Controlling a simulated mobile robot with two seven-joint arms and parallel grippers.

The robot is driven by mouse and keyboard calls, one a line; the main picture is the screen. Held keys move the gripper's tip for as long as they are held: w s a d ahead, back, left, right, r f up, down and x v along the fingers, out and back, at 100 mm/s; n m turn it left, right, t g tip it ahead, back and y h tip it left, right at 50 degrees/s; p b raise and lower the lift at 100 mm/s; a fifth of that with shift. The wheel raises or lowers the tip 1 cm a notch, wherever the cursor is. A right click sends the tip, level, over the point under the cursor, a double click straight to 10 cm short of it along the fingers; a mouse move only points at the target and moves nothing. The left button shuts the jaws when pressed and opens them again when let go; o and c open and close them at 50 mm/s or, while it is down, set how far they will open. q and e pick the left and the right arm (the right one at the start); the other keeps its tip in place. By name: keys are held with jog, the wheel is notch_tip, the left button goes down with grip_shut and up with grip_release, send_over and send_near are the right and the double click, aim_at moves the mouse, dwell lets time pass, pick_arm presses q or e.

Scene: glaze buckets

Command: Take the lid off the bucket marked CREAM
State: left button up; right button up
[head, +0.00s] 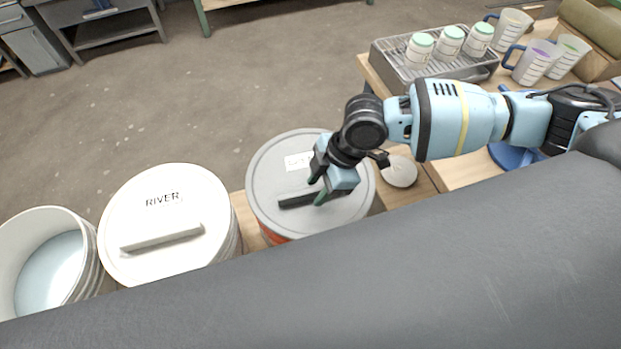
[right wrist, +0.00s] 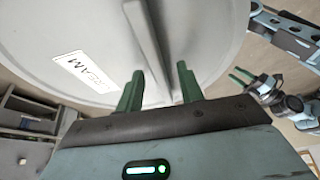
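The bucket marked CREAM stands in the middle of the head view; a strip of its orange-red side (head: 272,236) shows under its grey lid (head: 268,180). The label (right wrist: 87,72) reads CREAM in the right wrist view, where the handle (right wrist: 150,45) also shows. My right gripper (head: 320,188) is open, its green fingers on either side of the handle with gaps between. My left gripper (right wrist: 240,76) shows small in the right wrist view, its fingers apart and empty.
A white lidded bucket marked RIVER (head: 165,220) and an open bucket (head: 50,262) with pale contents stand to the left. On the right are a wire rack (head: 392,62) with several jars, measuring jugs (head: 533,62) and a round pale object (head: 399,171). A dark grey surface fills the foreground.

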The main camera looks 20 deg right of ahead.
jog(key=shift+f, duration=0.15)
jog(key=shift+c, duration=0.4)
grip_shut()
